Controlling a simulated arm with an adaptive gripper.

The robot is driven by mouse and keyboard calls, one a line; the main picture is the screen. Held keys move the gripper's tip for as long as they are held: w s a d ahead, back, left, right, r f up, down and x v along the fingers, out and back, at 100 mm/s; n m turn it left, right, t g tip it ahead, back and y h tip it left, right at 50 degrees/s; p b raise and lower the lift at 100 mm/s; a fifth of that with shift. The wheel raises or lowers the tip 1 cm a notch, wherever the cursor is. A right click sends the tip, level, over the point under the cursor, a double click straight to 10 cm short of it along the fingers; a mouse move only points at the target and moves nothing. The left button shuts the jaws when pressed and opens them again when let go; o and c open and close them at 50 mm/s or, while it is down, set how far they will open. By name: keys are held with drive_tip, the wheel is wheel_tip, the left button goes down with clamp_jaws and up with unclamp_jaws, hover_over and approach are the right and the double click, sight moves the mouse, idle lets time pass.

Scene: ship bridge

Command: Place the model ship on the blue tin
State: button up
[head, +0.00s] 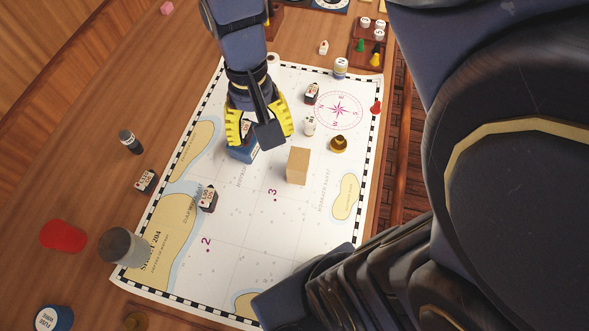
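My gripper (260,135) has yellow ribbed fingers and hangs over the upper left part of the chart. Its fingers stand apart, but a dark part of the gripper covers the space between them, so I cannot tell whether they hold anything. A blue box-like object (241,154) shows just below the left finger, partly hidden; I cannot tell if it touches the finger. A round blue tin (54,318) with a white label is at the lower left, cut by the picture edge. I cannot make out the model ship with certainty.
The chart (225,262) covers much of the wooden table. A tan block (298,166), a brass object (338,144) and labelled dark bottles (207,199) stand on it. The chart's lower middle is clear.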

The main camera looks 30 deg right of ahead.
drive_tip(key=s+r+n, duration=0.2)
drive_tip(key=s+n, duration=0.1)
drive_tip(key=s, duration=0.8)
drive_tip(key=shift+s+a+n, duration=0.2)
drive_tip(key=shift+n, duration=0.2)
